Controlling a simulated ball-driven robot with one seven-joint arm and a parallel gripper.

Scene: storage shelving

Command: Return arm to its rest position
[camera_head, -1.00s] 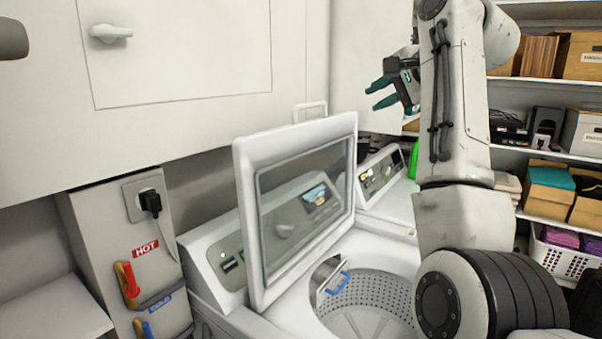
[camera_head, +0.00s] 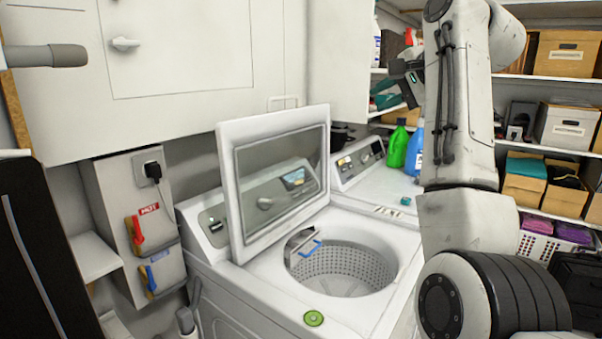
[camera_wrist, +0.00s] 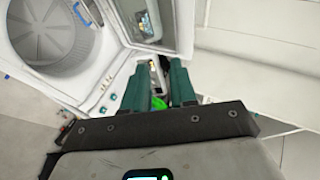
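My arm stands upright on the right of the head view, in front of the washer and shelving. My gripper (camera_head: 386,94) is raised beside the upper arm and partly hidden by it. In the wrist view, my gripper (camera_wrist: 156,78) shows two teal fingers spread apart with nothing held between them; a green patch and a washer panel show in the gap, farther off.
An open-lidded washer (camera_head: 258,310) stands ahead, its lid (camera_head: 222,165) raised. A second machine behind it bears a green bottle (camera_head: 398,147) and a blue bottle (camera_head: 414,155). White cabinets (camera_head: 180,60) hang at left. Loaded shelves (camera_head: 555,150) stand at right.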

